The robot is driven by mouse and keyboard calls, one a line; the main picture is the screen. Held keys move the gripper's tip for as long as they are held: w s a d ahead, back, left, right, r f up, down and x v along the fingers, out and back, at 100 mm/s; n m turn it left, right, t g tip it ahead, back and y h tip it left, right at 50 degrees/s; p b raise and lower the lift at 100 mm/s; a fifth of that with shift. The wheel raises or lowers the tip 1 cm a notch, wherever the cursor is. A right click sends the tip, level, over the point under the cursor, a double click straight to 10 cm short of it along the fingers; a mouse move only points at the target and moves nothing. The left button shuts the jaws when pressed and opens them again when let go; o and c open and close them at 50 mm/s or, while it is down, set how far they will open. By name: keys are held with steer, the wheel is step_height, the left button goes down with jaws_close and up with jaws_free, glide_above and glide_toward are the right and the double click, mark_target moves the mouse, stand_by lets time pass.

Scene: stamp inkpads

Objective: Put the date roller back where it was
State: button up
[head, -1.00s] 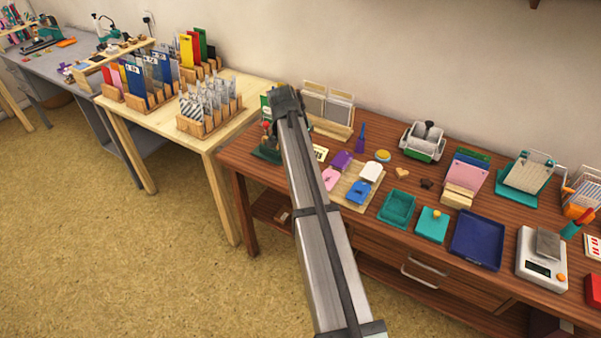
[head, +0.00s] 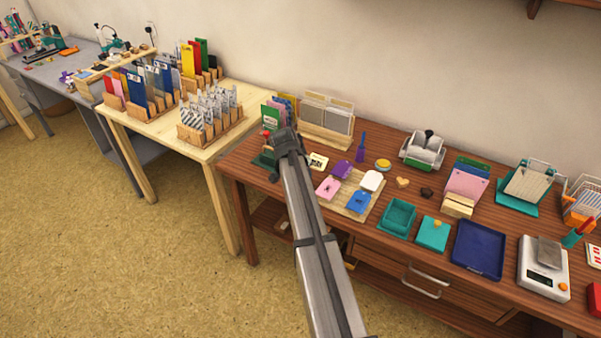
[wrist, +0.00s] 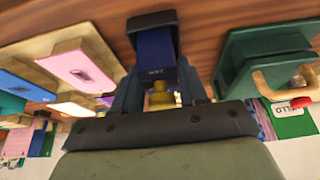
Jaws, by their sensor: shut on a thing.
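My gripper (wrist: 160,92) is shut on a dark blue block with a black end and a yellow knob, which I take to be the date roller (wrist: 156,56). Its small white lettering is too small to read. In the head view my gripper (head: 284,150) is at the left end of the brown table (head: 240,160), and my arm hides the held thing. A green stand with a red-tipped tan part (wrist: 262,62) is beside the held thing, apart from it, in the wrist view. I cannot tell how high the block is above the table.
A wooden board (head: 349,207) with pink, purple, white and blue pads lies right of my arm. A wooden rack of grey sheets (head: 326,120) stands behind. A small white and yellow card (head: 318,162) is close by. A teal tray (head: 397,217) is farther right.

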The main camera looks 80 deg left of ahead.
steer(key=shift+f, duration=0.15)
steer(key=o, duration=1.1)
steer(key=shift+o, duration=0.2)
steer(key=v, duration=1.2)
